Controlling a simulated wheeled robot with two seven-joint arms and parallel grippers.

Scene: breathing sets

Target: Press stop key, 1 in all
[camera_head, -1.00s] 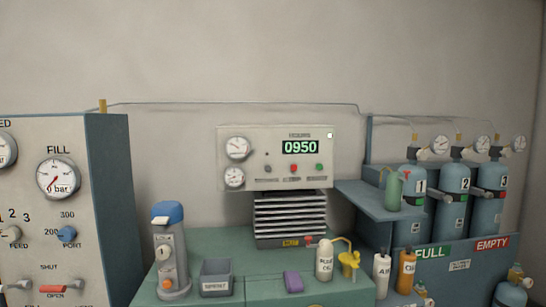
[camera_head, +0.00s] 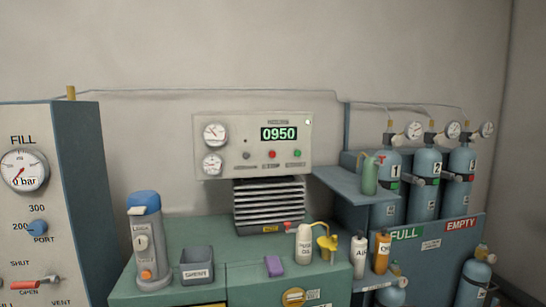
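A light grey control panel (camera_head: 226,140) is on the wall side above the green bench, over a louvred unit. Its green display (camera_head: 279,134) reads 0950. Below the display are a grey key (camera_head: 246,155), a red key (camera_head: 272,154) and a green key (camera_head: 297,153). The labels under the keys are too small to read, so I cannot confirm which is the stop key. Two dial gauges (camera_head: 214,134) are on the panel's left side. Neither of my grippers is in view.
The green bench (camera_head: 200,232) holds a grey blue-topped device (camera_head: 149,240), a grey bin (camera_head: 197,263), a purple block (camera_head: 273,266), a white bottle (camera_head: 304,245) and a yellow item (camera_head: 328,245). Blue cylinders (camera_head: 427,175) stand at right. A fill panel (camera_head: 30,200) stands at left.

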